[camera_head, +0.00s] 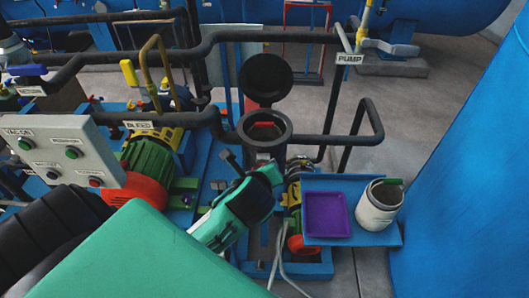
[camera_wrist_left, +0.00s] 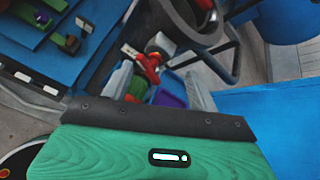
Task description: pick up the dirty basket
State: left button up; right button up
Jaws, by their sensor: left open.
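An open dark strainer pot (camera_head: 282,141) stands in the pipework at the middle of the head view, its round lid (camera_head: 267,78) tipped up behind it. Something reddish (camera_head: 264,126) shows inside the mouth; I cannot tell whether it is the dirty basket. My left gripper (camera_head: 270,172) is just below and in front of the pot, its fingers mostly hidden by its own body. My right gripper is not in view.
Right of the pot, a blue shelf (camera_head: 355,183) carries a purple tray (camera_head: 326,214) and a white container (camera_head: 378,210) with a greenish-grey item in its mouth. Dark pipes (camera_head: 335,95) run behind and beside the pot. A control box (camera_head: 62,150) and pumps crowd the left.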

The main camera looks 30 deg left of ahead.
pick_arm(q)
jog(key=w+a+r+m+t+y, duration=0.1)
jog(key=w+r+m+t+y, duration=0.15)
jog(key=r+m, duration=0.35)
jog(key=p, duration=0.2)
send_near(264, 124)
jog(key=shift+g+h, duration=0.35)
jog(key=shift+h, duration=0.1)
jog(key=x, duration=0.4)
jog(key=shift+r, duration=0.15)
jog(key=shift+w+a+p, duration=0.3)
jog(key=shift+w+p, duration=0.15)
jog(key=shift+p, duration=0.05)
jog(key=p+x, duration=0.1)
jog(key=x, duration=0.2)
jog(key=shift+w+a+p, duration=0.15)
jog(key=shift+p, duration=0.2)
jog(key=shift+w+a+f, duration=0.2)
jog(key=shift+w+f, duration=0.05)
jog(key=shift+w, duration=0.15)
jog(key=shift+c, duration=0.7)
grip_shut()
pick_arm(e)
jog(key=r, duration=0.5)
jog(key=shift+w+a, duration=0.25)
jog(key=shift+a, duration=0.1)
pick_arm(q)
jog(key=shift+r, duration=0.1)
